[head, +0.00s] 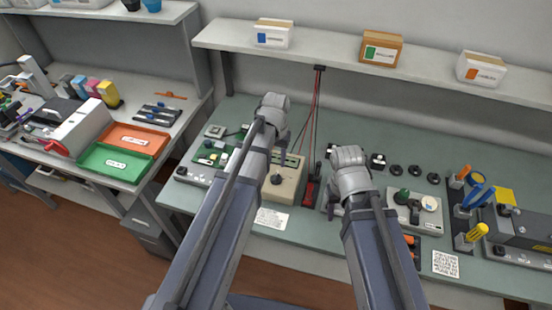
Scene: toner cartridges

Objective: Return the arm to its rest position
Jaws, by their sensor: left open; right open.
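My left arm reaches up over the green-topped bench (305,262), and its gripper end (274,104) is above the beige box with a dial (288,183). My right gripper end (349,158) is above the bench, right of the red-and-black hanging tool (311,190). Both grippers are open. Their fingers are mostly hidden behind the wrists, and I see nothing held in either. Coloured toner cartridges stand on the left table, among them a yellow one (109,94) and a pink one (92,88).
An orange tray (152,151) and a green tray (94,177) lie on the left table beside a printer-like device (78,130). A shelf (330,56) with several small boxes runs above the bench. A round-button panel (413,211) and upright tools (471,237) stand to the right.

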